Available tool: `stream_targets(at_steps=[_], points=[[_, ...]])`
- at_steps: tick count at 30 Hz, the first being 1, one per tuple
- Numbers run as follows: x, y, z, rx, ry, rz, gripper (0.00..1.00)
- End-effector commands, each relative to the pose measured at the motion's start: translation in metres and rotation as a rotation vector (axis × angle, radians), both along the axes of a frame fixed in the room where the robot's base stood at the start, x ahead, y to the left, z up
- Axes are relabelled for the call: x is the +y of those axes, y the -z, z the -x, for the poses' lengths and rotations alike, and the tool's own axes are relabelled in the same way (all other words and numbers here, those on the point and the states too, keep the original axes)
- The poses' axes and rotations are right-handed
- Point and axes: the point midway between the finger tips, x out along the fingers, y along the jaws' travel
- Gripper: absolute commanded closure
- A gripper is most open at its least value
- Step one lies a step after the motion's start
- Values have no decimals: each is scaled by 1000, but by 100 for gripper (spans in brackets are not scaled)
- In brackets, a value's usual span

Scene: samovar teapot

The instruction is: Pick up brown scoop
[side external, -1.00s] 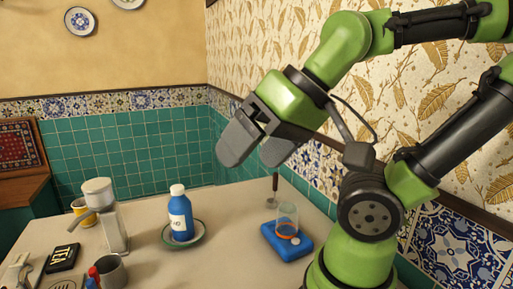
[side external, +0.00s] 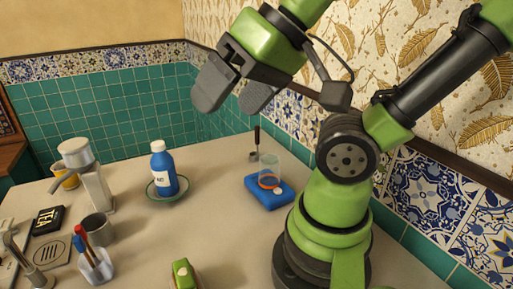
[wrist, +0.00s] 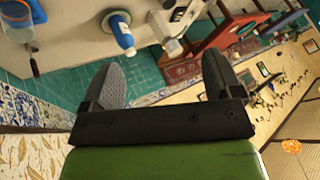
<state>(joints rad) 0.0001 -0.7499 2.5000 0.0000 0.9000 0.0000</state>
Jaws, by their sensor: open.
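A slim tool with a dark brown handle (side external: 257,137) stands upright at the back of the table, behind the blue scale; its lower end is small and grey. It looks like the brown scoop, though its bowl is too small to make out. In the wrist view a dark handle (wrist: 34,67) shows at the upper left, near the glass. My gripper (side external: 232,93) is open and empty, high above the table. It also shows in the wrist view (wrist: 163,80), with nothing between its fingers.
A glass (side external: 269,167) stands on the blue scale (side external: 283,196) near my base. A blue bottle (side external: 164,173) stands on a green-rimmed saucer (side external: 152,192). A grinder (side external: 93,182), a grey mug (side external: 97,228) and a pen cup (side external: 95,268) are at left. The table's middle is clear.

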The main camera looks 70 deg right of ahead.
Motion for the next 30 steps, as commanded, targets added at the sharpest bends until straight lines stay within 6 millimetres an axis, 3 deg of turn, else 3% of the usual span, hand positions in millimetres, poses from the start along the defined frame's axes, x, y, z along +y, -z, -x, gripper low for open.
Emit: stream_targets(at_steps=[7,13,23,26,30], points=[[0,0,0,0,0,0,15],[0,0,0,0,0,0,56],[-3,-3,-5,9,7,10,56],[-13,-8,-21,42,30,38,56],[-48,-16,-60,129,76,103,56]])
